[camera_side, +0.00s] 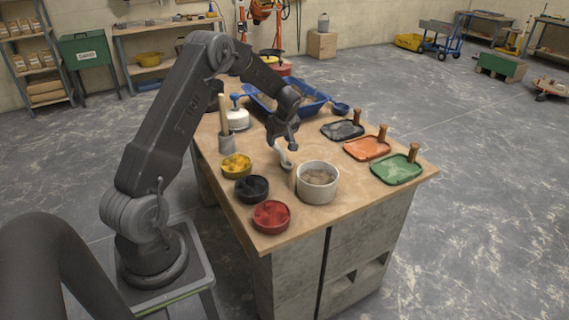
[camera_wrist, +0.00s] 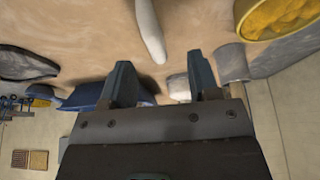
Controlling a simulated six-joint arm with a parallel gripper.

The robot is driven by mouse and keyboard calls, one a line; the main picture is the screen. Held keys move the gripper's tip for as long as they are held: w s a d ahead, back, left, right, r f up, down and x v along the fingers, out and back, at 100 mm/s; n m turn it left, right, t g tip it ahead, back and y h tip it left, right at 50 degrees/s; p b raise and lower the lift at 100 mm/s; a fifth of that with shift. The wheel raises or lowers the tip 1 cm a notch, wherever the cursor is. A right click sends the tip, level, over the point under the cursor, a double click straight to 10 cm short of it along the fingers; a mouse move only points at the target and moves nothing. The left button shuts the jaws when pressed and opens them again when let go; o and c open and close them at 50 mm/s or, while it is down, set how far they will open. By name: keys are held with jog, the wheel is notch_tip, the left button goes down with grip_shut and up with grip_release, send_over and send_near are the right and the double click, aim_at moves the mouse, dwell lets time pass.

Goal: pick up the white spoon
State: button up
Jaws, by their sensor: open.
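The white spoon (camera_side: 285,160) lies on the wooden workbench in the side view, left of the white tub of grainy material, with its upper part close to my gripper. In the wrist view a white, rounded length of the spoon (camera_wrist: 150,28) comes down from the top edge and ends just beyond the gap between my fingers; the rest is out of frame. My gripper (camera_side: 284,142) is over the bench, pointing down at the spoon. In the wrist view my gripper (camera_wrist: 160,72) has its two fingers apart with nothing between them.
The white tub (camera_side: 318,194) stands close to the spoon. Yellow (camera_side: 237,172), black (camera_side: 252,195) and red (camera_side: 271,222) bowls line the left side. A grey-headed mallet (camera_side: 226,143), a blue-lidded white jar (camera_side: 238,119) and a blue tray (camera_side: 312,104) stand behind. Black, orange and green handled boards lie right.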

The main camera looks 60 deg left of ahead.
aim_at(279, 147)
jog(key=shift+w+x, duration=0.2)
jog(key=shift+x, duration=1.8)
jog(key=shift+w+x, duration=0.2)
jog(key=shift+x, duration=1.75)
jog(key=shift+d, duration=0.15)
jog(key=shift+c, duration=0.4)
grip_shut()
